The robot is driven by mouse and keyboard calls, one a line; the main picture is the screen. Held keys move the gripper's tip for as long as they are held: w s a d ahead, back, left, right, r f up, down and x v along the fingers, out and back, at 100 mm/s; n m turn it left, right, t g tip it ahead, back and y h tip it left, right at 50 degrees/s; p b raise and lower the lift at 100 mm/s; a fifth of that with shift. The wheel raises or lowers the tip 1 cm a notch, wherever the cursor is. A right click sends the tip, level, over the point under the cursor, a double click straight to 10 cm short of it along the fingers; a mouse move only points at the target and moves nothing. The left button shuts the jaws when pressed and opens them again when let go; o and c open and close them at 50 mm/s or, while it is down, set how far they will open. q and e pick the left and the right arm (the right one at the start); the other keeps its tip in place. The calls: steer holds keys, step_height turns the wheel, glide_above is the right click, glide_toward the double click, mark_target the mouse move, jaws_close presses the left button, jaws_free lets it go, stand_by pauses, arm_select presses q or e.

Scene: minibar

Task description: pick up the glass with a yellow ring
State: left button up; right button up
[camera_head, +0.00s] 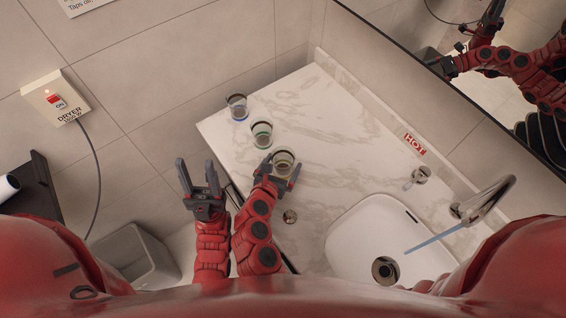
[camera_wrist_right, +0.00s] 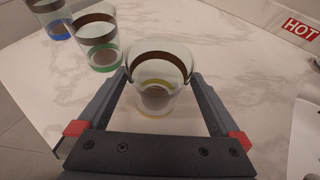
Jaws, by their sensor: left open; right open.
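The glass with a yellow ring (camera_head: 284,160) stands upright on the marble counter, nearest to my right gripper. In the right wrist view this glass (camera_wrist_right: 158,80) shows a brown band near its rim and a yellow ring low down. My right gripper (camera_head: 283,178) is open, with its fingers on either side of this glass; I cannot tell whether they touch it. My left gripper (camera_head: 198,173) is open and empty, off the counter's left edge.
A green-ringed glass (camera_head: 262,134) and a blue-ringed glass (camera_head: 238,107) stand farther back on the counter (camera_head: 330,120). A sink (camera_head: 365,235) with a faucet (camera_head: 485,200) is at the right. A grey bin (camera_head: 140,258) stands below left.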

mark_target(286, 157)
steer(key=p+x, duration=0.1)
steer(key=x, duration=0.2)
steer(key=shift+w+f, duration=0.2)
steer(key=shift+w, duration=0.05)
steer(key=shift+w+d+f, duration=0.15)
steer(key=shift+w+f, duration=0.15)
steer(key=shift+w, duration=0.15)
steer(key=c, duration=1.3)
steer(key=shift+r, duration=0.15)
steer(key=shift+c, duration=0.2)
